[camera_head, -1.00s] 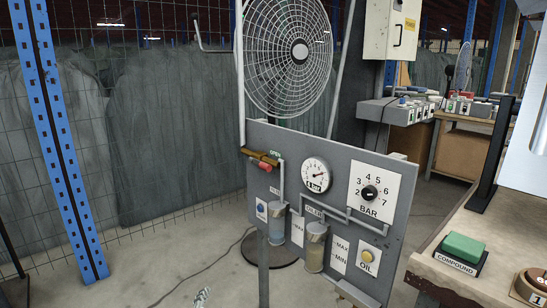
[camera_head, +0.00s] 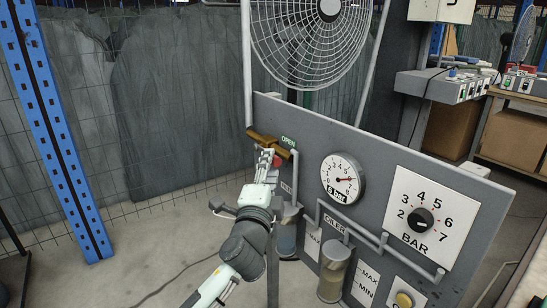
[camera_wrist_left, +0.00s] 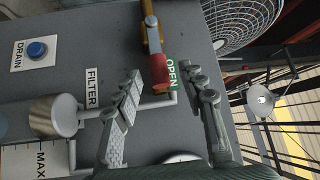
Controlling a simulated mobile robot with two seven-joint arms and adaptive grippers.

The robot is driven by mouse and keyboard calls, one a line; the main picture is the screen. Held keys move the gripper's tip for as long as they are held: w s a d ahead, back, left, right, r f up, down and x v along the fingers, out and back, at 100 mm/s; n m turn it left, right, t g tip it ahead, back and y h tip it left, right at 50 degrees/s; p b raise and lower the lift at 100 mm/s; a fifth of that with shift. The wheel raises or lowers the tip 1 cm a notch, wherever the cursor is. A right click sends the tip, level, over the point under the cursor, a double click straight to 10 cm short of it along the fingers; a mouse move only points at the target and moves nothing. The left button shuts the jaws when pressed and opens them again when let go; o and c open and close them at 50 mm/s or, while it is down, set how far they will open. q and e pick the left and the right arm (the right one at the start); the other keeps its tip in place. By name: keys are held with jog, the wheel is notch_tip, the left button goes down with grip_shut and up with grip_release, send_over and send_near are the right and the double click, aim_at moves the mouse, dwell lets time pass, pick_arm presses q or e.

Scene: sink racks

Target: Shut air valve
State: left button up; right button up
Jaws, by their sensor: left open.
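The air valve (camera_head: 266,139) is a brass body on the upper left of the grey panel, beside a green OPEN label. Its red handle (camera_head: 280,162) is partly hidden by my left gripper (camera_head: 267,160) in the head view. In the left wrist view the brass body (camera_wrist_left: 151,35) runs down to the red handle (camera_wrist_left: 158,72), which lies by the OPEN label. My left gripper's fingers (camera_wrist_left: 162,80) are spread either side of the red handle, near its end. I see no closed grip on it, and contact cannot be told. My right gripper is not in view.
The panel carries a pressure gauge (camera_head: 342,179), a BAR dial (camera_head: 421,220), pipes and an oiler bowl (camera_head: 333,269) close by. A caged fan (camera_head: 315,35) stands behind. A blue post (camera_head: 60,140) and mesh fence are left. Floor left of the panel is clear.

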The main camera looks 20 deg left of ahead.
pick_arm(q)
jog(key=shift+w+a+r, duration=0.1)
jog(key=shift+w+a, duration=0.05)
jog(key=shift+w, duration=0.75)
jog(key=shift+w+a+r, duration=0.1)
jog(key=shift+w, duration=0.8)
jog(key=shift+c, duration=0.2)
grip_shut()
